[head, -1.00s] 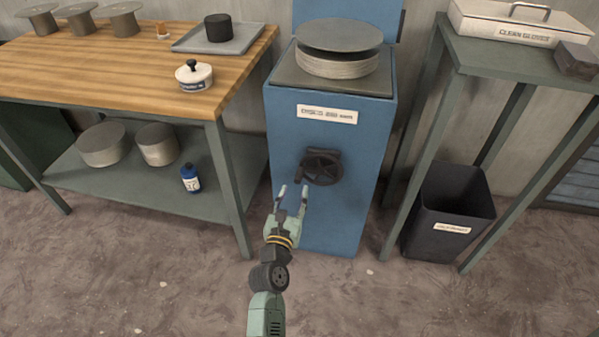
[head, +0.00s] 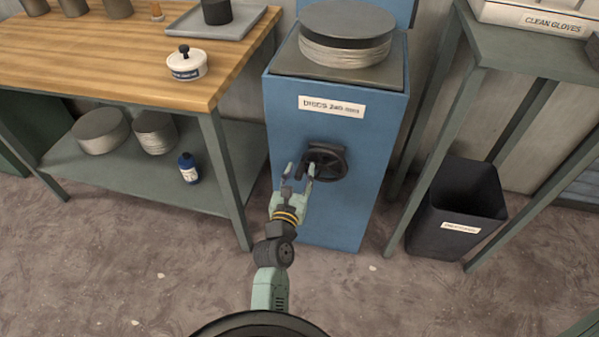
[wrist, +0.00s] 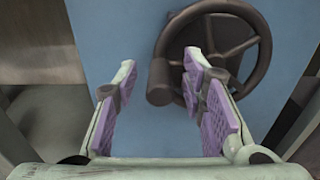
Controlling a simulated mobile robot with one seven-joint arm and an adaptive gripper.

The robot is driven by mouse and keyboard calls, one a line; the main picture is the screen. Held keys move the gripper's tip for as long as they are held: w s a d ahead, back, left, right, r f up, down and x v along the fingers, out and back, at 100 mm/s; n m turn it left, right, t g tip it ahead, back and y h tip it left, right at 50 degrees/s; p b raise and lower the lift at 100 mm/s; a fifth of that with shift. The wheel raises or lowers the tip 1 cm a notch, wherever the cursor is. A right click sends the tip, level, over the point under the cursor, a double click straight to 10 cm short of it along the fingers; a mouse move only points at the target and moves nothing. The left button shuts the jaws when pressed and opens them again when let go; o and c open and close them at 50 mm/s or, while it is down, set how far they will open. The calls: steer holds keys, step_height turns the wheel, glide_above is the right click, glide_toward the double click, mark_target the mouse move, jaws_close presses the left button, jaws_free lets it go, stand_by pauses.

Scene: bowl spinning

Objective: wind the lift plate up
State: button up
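A blue cabinet (head: 315,210) labelled for discs stands ahead, with a dark handwheel (head: 329,162) on its front. The handwheel also shows in the wrist view (wrist: 252,45), with its crank handle (wrist: 159,84) sticking out at its left side. My gripper (head: 299,170) is open in front of the handle. In the wrist view the handle shows between the two purple-padded fingers; I see no clear contact. On the cabinet top, a stack of pale discs (head: 345,52) under a dark round cover sits over a grey square surface (head: 375,76). I cannot tell how much of that is the lift plate.
A green table (head: 510,45) and a black bin (head: 455,205) stand right. The floor before the cabinet is clear.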

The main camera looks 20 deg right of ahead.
jaws_close()
stand_by(0.4)
steer(key=shift+n+p, duration=0.4)
steer(key=shift+p, duration=0.25)
steer(key=shift+f+n+p, duration=0.35)
steer(key=shift+f+n, duration=0.05)
steer(key=shift+n, duration=0.1)
steer(key=shift+o, duration=0.2)
jaws_free()
